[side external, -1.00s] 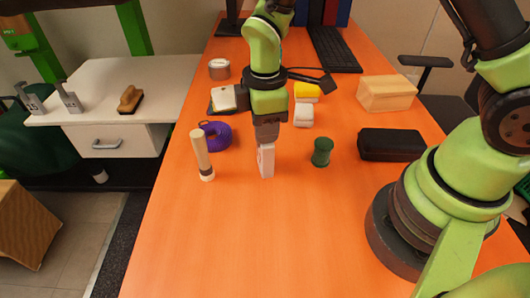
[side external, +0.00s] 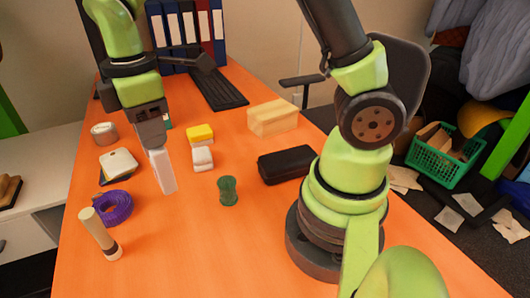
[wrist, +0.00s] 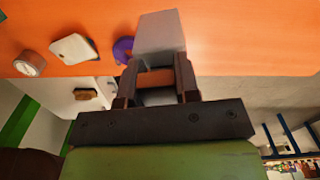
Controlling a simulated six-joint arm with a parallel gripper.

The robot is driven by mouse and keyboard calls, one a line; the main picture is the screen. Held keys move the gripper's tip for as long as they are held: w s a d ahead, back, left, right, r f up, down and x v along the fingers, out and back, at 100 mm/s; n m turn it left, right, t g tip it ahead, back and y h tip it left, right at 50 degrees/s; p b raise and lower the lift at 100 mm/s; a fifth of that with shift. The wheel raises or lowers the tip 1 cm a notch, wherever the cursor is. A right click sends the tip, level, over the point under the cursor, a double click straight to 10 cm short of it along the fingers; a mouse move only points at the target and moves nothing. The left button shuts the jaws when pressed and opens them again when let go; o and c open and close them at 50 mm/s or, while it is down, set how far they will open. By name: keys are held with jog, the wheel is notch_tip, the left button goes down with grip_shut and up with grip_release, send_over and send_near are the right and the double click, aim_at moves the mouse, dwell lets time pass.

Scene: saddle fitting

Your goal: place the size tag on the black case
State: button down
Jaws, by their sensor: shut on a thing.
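My gripper (side external: 154,146) points down and is shut on a pale, flat, upright block, which I take to be the size tag (side external: 164,173). The block hangs below the fingers, apparently above the orange table. In the wrist view the size tag (wrist: 160,32) juts out beyond the fingers of my gripper (wrist: 157,75). The black case (side external: 286,164) lies closed on the table, well to the right of the tag, with clear space over its top. The case does not show in the wrist view.
A green spool (side external: 227,190) stands between tag and case. White and yellow blocks (side external: 202,158) sit nearby. A wooden box (side external: 272,117) is behind the case. A purple ring (side external: 112,208), pale cylinder (side external: 100,234) and white rounded piece (side external: 118,162) are at left.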

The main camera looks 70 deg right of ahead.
jog(key=s+d+r+m, duration=0.2)
jog(key=d, duration=0.4)
jog(key=s+d+r+m, duration=0.1)
jog(key=s+d+m, duration=0.15)
jog(key=d, duration=0.45)
jog(key=s+d+r+m, duration=0.2)
jog(key=s+d+m, duration=0.5)
jog(key=s, duration=0.5)
notch_tip(320, 180, down, 10)
jog(key=d, duration=0.1)
jog(key=shift+s+d+r, duration=0.2)
jog(key=shift+d, duration=0.05)
jog(key=shift+n, duration=0.25)
jog(key=c, duration=0.8)
grip_release()
jog(key=shift+f, duration=0.1)
jog(key=shift+c, duration=0.2)
